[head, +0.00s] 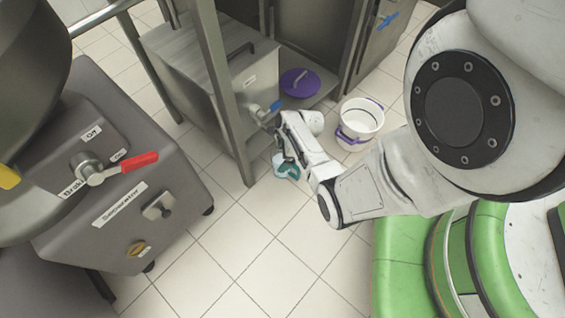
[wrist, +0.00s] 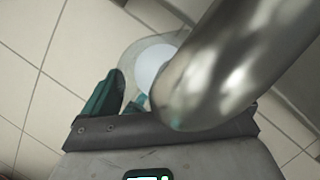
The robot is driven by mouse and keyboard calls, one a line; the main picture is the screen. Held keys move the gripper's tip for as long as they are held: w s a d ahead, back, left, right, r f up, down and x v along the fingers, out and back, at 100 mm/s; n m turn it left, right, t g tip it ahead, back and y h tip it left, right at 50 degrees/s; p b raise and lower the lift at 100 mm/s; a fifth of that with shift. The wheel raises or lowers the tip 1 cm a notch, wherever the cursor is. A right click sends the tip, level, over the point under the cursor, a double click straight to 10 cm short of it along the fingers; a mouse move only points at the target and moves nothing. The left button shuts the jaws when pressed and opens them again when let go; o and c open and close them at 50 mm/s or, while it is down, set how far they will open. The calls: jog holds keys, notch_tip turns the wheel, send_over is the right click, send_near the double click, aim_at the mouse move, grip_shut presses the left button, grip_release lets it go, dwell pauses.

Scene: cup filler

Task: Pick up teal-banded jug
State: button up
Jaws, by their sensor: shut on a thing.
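The teal-banded jug (head: 285,168) shows in the head view as a small teal and pale shape low by the steel frame, partly hidden by my arm. In the wrist view the jug (wrist: 149,58) shows as a clear round rim with a whitish inside. My gripper (wrist: 125,100) is shut on the jug at its near side. A shiny metal pipe (wrist: 235,60) crosses close in front of the wrist camera and hides the jug's right part and part of the gripper. I cannot tell whether the jug touches the floor.
A steel box with a blue-handled tap (head: 270,109) stands just beyond the gripper, behind a steel post (head: 228,110). A purple lid (head: 300,82) lies beside it. A white bucket (head: 359,122) stands to the right. A grey separator (head: 120,190) stands left. The tiled floor in front is clear.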

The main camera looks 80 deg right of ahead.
jog(key=c, duration=0.4)
jog(key=shift+c, duration=0.2)
jog(key=shift+r, duration=0.15)
